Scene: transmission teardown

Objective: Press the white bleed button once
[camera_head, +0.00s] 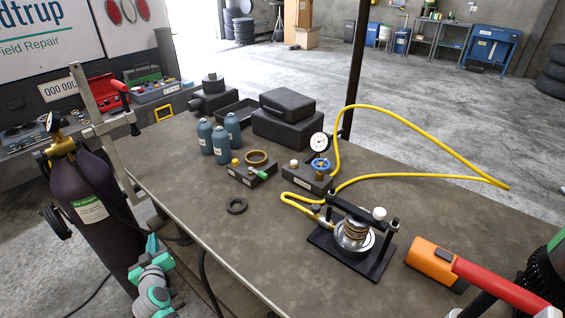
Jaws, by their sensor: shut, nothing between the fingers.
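A small pale button (294,163), white to cream, stands upright on the left end of a dark valve block (310,181). I take it for the white bleed button; it is too small to tell whether it is pressed. The same block carries a blue valve knob (320,166) and a round white-faced pressure gauge (319,144). Another white knob (379,213) sits on the black press fixture (350,250), nearer the camera. Teal and grey links of my arm show at the lower left, off the table's edge. I cannot make out my gripper's fingers, and nothing touches the button.
A yellow hose (450,177) loops behind and right of the valve block. A block with a brass ring (257,158) and green fitting, blue bottles (221,145) and black cases (285,128) stand nearby. A red-handled orange tool (435,261) lies right. The table's front left (185,195) is clear.

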